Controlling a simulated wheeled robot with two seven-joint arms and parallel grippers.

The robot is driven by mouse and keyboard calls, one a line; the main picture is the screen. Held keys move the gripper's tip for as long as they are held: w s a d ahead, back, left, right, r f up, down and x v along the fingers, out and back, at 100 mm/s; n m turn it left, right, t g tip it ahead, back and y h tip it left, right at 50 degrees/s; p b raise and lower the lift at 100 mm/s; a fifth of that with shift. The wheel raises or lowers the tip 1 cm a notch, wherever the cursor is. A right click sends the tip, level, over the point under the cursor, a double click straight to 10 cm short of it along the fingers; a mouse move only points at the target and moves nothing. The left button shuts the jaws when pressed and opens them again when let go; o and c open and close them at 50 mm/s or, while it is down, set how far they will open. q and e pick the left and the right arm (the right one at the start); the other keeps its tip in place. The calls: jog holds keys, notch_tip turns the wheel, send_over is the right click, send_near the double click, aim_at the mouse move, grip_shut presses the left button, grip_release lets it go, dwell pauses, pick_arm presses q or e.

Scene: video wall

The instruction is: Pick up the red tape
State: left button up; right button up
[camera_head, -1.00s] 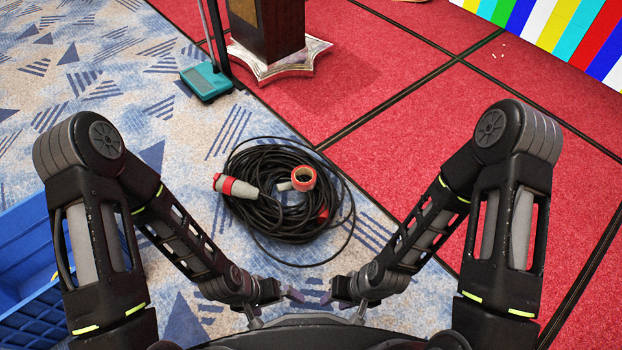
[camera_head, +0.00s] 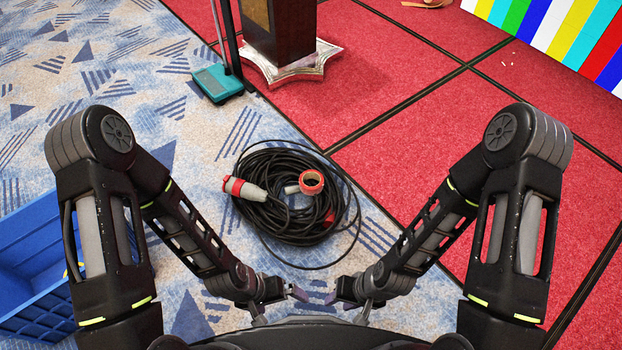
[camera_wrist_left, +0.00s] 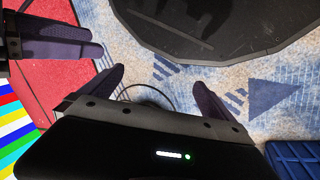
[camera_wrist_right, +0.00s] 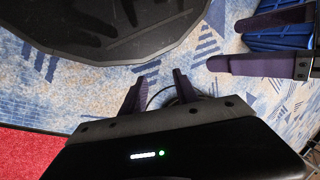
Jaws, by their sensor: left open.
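My left gripper (camera_head: 300,294) and my right gripper (camera_head: 331,297) are close together, low in front of my body and nearer to me than the coil. Neither touches the tape. In the left wrist view the left gripper's fingers (camera_wrist_left: 156,78) are apart and empty. In the right wrist view the right gripper's fingers (camera_wrist_right: 158,78) are apart and empty. The tape is not visible in either wrist view.
The cable has a red-and-white plug (camera_head: 244,189) on its left side. A blue crate (camera_head: 40,295) stands at the lower left. A dark pedestal with a silver star base (camera_head: 290,68) and a teal sweeper (camera_head: 219,83) stand beyond the coil. Red flooring (camera_head: 420,150) lies to the right.

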notch_tip(320, 180, up, 30)
jog(key=s+p, duration=0.1)
jog(key=p, duration=2.8)
jog(key=shift+d+r, duration=0.2)
jog(key=shift+d, duration=0.15)
